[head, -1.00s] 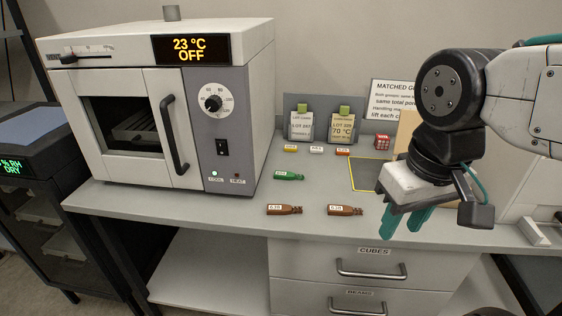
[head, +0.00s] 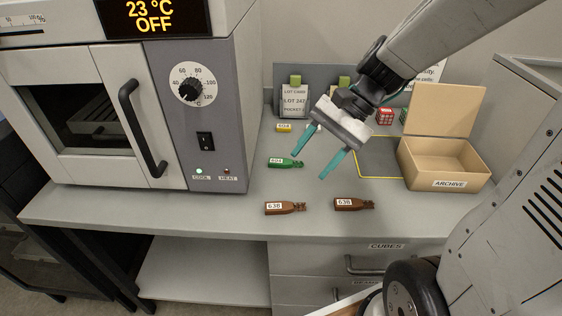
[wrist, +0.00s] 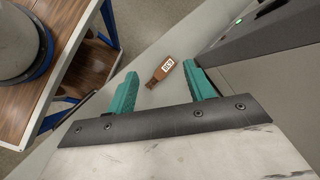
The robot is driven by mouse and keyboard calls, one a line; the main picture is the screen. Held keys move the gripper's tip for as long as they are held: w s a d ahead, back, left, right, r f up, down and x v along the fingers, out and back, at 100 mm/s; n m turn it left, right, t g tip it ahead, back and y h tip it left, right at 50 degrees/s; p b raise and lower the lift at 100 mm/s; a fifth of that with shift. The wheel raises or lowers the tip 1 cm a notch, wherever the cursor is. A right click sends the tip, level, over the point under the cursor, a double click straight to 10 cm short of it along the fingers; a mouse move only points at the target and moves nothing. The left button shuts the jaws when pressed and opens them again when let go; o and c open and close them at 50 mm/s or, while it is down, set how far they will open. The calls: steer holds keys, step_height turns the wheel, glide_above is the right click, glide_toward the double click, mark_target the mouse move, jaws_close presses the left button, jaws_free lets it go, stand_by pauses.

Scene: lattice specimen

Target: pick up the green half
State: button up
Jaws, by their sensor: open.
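The green half (head: 284,163) is a small bottle-shaped piece with a white label, lying on the grey bench right of the oven. My gripper (head: 309,167) is open with its teal fingers spread, above the bench just right of the green half in the head view. Nothing shows between the fingers. Two brown pieces labelled 638, one at left (head: 286,208) and one at right (head: 354,204), lie nearer the bench front. In the wrist view a brown labelled piece (wrist: 163,71) lies beyond the open fingers; I cannot make out the green half there.
The oven (head: 180,95) stands at left, its display reading 23 °C OFF. An open ARCHIVE box (head: 447,184) is at right beside a yellow-edged dark mat (head: 376,160). Lot cards (head: 294,100), a yellow tag (head: 284,128) and a red block (head: 385,116) are at the back.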

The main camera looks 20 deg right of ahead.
steer(key=w+d+f+m+t+y, duration=0.3)
steer(key=w+f+m, duration=0.3)
steer(key=w+m, duration=0.15)
steer(key=m+t+y, duration=0.1)
steer(key=m+t, duration=0.2)
steer(key=m, duration=0.3)
glide_toward(284, 161)
steer(key=shift+a+f, duration=0.2)
steer(key=shift+a, duration=0.05)
steer(key=shift+w+a+f+t, duration=0.15)
steer(key=shift+a+f+t, duration=0.1)
steer(key=shift+t, duration=0.15)
steer(key=x, duration=0.7)
steer(key=shift+r, duration=0.1)
steer(key=c, duration=1)
